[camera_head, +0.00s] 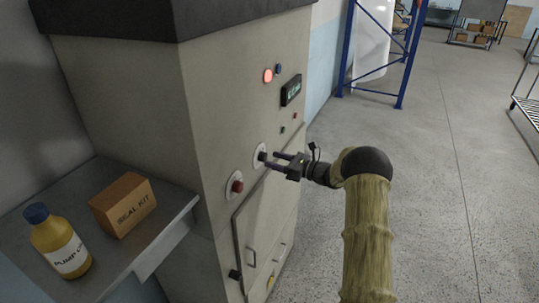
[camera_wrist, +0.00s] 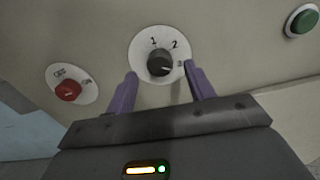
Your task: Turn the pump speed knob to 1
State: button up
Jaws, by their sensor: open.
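The pump speed knob (camera_wrist: 159,64) is a dark round knob on a white dial marked 1, 2 and 3. Its pale pointer line seems to face right, towards the 3. In the head view the knob (camera_head: 262,156) sits on the front of the beige cabinet. My gripper (camera_head: 271,161) reaches in from the right, its fingers pointing at the dial. In the wrist view my gripper (camera_wrist: 161,72) is open, one purple finger on each side of the knob with gaps between. Whether the fingertips reach the knob's depth is unclear.
A red switch (camera_wrist: 68,90) on a white plate is left of the dial. A green button (camera_wrist: 303,21) is at upper right. A shelf (camera_head: 165,238) holds a yellow bottle (camera_head: 59,243) and a seal kit box (camera_head: 123,205). The floor (camera_head: 440,200) at right is clear.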

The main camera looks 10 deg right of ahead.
aim_at(263, 157)
jog(key=shift+p+x, duration=0.35)
jog(key=shift+x, duration=1.1)
jog(key=c, duration=1)
